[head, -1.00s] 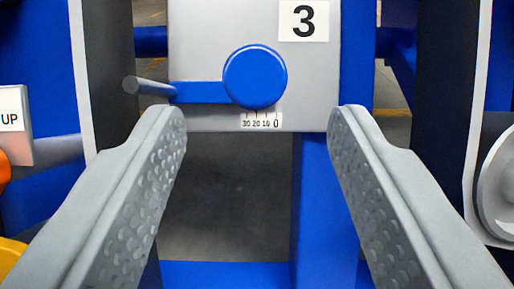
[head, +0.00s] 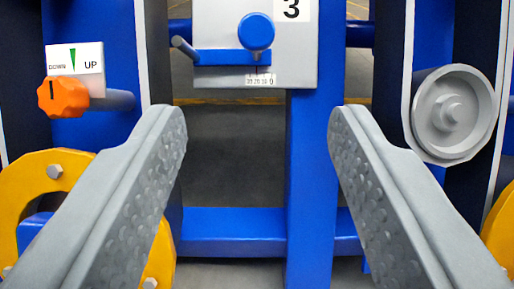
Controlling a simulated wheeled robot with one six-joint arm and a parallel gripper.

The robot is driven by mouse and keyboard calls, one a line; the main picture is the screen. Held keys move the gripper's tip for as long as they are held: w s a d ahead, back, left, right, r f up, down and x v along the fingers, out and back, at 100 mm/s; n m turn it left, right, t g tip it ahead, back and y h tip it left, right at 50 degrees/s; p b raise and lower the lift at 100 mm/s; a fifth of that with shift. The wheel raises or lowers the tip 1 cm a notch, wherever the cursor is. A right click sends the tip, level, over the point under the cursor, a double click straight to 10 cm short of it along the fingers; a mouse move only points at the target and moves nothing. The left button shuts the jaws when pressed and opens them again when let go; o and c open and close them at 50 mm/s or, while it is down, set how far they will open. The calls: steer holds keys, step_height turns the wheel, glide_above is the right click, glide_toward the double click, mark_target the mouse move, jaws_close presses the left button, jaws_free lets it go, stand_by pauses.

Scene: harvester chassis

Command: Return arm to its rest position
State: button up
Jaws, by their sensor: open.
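My gripper (head: 257,118) is open and empty. Its two grey dimpled fingers reach up from the lower corners, with a wide gap between them. Beyond the fingertips, at the top middle, is a grey panel (head: 218,22) marked 3. It carries a blue round knob (head: 256,32) with a blue bar and a grey pin pointing left. A small number scale (head: 262,79) sits below the knob. The fingers stand apart from the panel and touch nothing that I can see.
On the left are an orange knob (head: 63,97), a DOWN/UP sign (head: 75,58) and a yellow bracket (head: 50,165). On the right is a grey round roller (head: 452,114). A blue upright post (head: 312,190) and a blue crossbar (head: 235,222) stand beyond the fingers.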

steer(key=a+r+h, duration=0.1)
steer(key=a+r, duration=0.3)
steer(key=r, duration=1)
steer(key=a+r+n, duration=0.1)
steer(key=a+r, duration=0.3)
steer(key=r, duration=1)
steer(key=a+r+h, duration=0.1)
steer(key=a+r, duration=0.2)
steer(key=r, duration=1.1)
steer(key=s+a+r, duration=0.4)
steer(key=s+r, duration=0.2)
steer(key=r, duration=0.1)
steer(key=s+a+r, duration=0.3)
steer(key=s+r, duration=0.3)
steer(key=r, duration=0.2)
steer(key=s+a+r, duration=0.3)
steer(key=s+r, duration=0.1)
steer(key=s, duration=0.5)
steer(key=s+a+r+m+y, duration=0.1)
steer(key=s+a+r, duration=0.2)
steer(key=s, duration=0.6)
steer(key=shift+s+a+r+g, duration=0.15)
steer(key=shift+s+r+g, duration=0.2)
steer(key=shift+r, duration=0.25)
